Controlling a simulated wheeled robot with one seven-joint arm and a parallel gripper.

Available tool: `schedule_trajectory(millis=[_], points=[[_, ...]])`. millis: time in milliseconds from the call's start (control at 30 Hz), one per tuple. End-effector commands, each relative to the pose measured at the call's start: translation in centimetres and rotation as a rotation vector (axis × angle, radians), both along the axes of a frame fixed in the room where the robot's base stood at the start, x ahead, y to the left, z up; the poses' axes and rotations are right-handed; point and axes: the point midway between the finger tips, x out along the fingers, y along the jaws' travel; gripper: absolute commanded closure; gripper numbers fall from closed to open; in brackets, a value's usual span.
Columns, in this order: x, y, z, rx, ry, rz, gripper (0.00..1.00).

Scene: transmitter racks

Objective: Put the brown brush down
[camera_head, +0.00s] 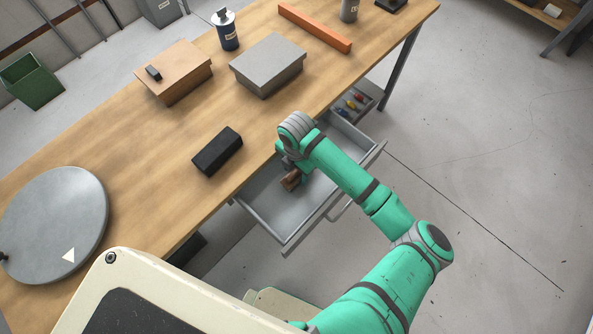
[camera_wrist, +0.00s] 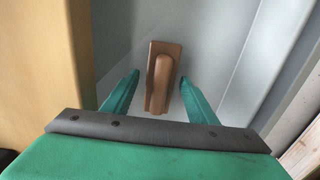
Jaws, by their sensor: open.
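The brown brush (camera_wrist: 161,78) lies in the open grey drawer (camera_wrist: 215,38), between and just beyond my fingertips in the wrist view. My gripper (camera_wrist: 158,85) is open, with a finger on each side of the brush and a visible gap to each. In the head view the brush (camera_head: 291,180) shows below my gripper (camera_head: 287,168), inside the drawer (camera_head: 270,205). My wrist partly hides the brush and the fingers there.
The wooden table (camera_head: 120,130) borders the drawer. On it are a black block (camera_head: 217,151), a grey box (camera_head: 268,64), a cardboard box (camera_head: 175,72), an orange bar (camera_head: 314,27) and a round grey disc (camera_head: 55,225). A second compartment (camera_head: 352,103) holds small coloured items.

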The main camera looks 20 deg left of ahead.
Motion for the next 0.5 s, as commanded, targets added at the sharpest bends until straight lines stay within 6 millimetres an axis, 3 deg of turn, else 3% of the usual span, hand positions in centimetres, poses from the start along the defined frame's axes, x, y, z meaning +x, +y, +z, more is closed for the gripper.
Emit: schedule_trajectory(millis=[167,500], points=[[0.1,-0.1,2.4,0.001,-0.004,-0.001,0.47],[0.0,0.0,9.0,0.001,-0.003,0.002,0.47]])
